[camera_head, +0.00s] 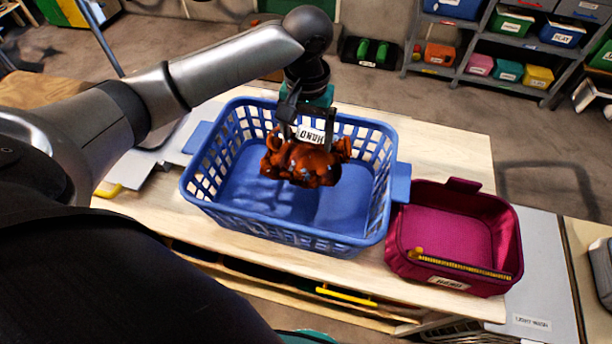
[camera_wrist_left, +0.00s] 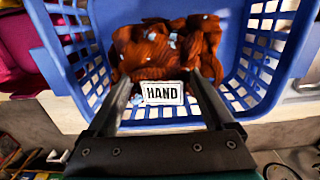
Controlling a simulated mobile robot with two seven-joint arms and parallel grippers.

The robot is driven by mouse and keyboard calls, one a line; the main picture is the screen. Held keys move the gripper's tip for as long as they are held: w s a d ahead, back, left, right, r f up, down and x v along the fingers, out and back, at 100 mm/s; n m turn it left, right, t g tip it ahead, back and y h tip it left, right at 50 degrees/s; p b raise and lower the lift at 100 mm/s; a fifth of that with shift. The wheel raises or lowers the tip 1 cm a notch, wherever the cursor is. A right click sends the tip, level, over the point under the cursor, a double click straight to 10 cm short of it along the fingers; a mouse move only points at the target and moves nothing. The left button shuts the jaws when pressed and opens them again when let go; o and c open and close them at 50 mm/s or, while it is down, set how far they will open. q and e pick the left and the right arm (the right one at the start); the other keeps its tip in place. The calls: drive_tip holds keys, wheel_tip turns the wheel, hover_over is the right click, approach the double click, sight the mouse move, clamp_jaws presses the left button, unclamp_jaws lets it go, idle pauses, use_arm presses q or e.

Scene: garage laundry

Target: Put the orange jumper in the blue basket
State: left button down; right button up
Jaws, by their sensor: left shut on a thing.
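The blue basket (camera_head: 230,185) stands on the light wooden bench, and it also fills the upper part of the left wrist view (camera_wrist_left: 150,10). The orange jumper (camera_head: 302,165) is bunched up inside the basket's rim, toward the back wall; it shows in the left wrist view (camera_wrist_left: 165,48). My left gripper (camera_head: 306,138) points down into the basket and is shut on the jumper. I cannot tell whether the jumper touches the basket floor. My right gripper is not in view.
The wooden bench (camera_head: 445,150) is bare behind the basket. A shelf (camera_head: 500,60) with coloured boxes stands at the back right.

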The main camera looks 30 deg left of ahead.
sight(307, 166)
use_arm(q)
wheel_tip(307, 166, down, 9)
drive_tip(key=shift+w+f+b, duration=0.1)
drive_tip(key=shift+f+b, duration=0.1)
drive_tip(key=shift+b, duration=0.35)
drive_tip(key=shift+f+b, duration=0.35)
drive_tip(key=shift+f, duration=2)
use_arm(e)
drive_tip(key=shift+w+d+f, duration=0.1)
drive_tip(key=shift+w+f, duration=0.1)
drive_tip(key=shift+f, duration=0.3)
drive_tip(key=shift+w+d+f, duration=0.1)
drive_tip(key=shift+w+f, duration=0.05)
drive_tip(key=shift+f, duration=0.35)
use_arm(q)
drive_tip(key=shift+f, duration=0.15)
unclamp_jaws()
wheel_tip(307, 166, up, 12)
drive_tip(key=shift+r+p, duration=0.15)
drive_tip(key=shift+p, duration=0.75)
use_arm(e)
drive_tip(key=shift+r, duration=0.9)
